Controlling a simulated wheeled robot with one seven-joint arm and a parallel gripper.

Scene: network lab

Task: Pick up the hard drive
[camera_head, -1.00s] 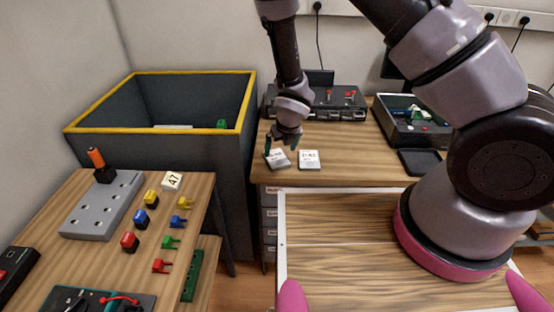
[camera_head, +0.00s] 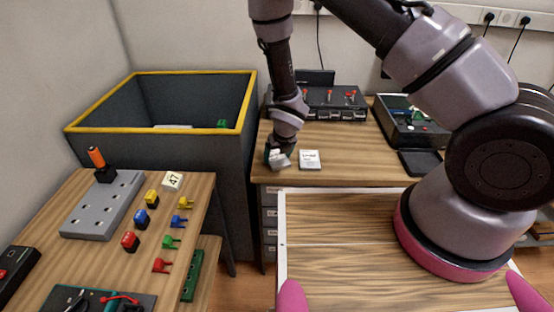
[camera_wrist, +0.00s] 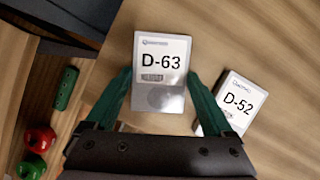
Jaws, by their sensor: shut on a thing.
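My gripper (camera_head: 279,155) is at the front left of the back table, pointing down. In the wrist view its two green fingers are shut on the sides of a hard drive (camera_wrist: 160,92) with a white label reading D-63. This drive also shows in the head view (camera_head: 281,163), below the fingers. A second hard drive (camera_wrist: 234,103), labelled D-52, lies flat on the table just right of the gripper, and shows in the head view (camera_head: 310,160). Whether the held drive is clear of the table is hard to tell.
A dark bin with a yellow rim (camera_head: 160,72) stands left of the back table (camera_head: 350,172). Black equipment boxes (camera_head: 340,97) (camera_head: 400,128) stand at the back and right. A side table (camera_head: 215,185) at left holds a grey block and coloured connectors. The table's middle is clear.

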